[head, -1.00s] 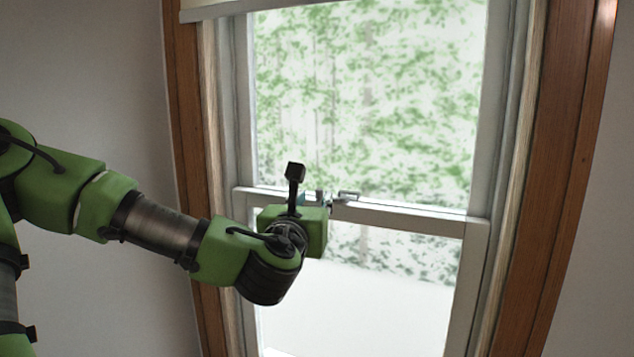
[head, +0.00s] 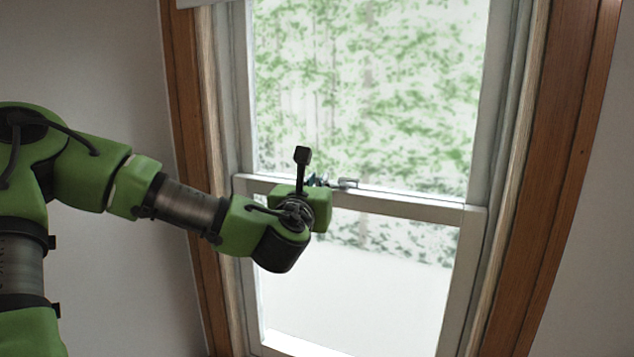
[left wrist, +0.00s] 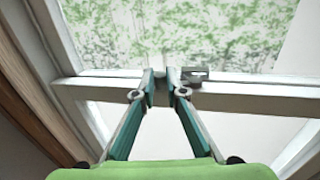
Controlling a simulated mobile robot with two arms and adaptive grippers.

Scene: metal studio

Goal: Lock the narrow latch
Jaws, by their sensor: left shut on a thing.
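The narrow latch (head: 347,183) is a small grey metal piece on top of the window's horizontal meeting rail. It also shows in the left wrist view (left wrist: 196,75), just right of my fingertips. My left gripper (head: 319,181) is at the rail, at the latch's left side. In the left wrist view its two teal fingers (left wrist: 160,76) are close together, with a narrow gap, shut on a small part of the latch. That part is mostly hidden by the fingertips, so I cannot make out its angle. My right gripper is not in view.
The meeting rail (head: 410,208) runs across the window between upper and lower glass. Brown wooden trim (head: 555,190) frames both sides. Plain grey wall lies beyond it. The space to the right of the latch is clear.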

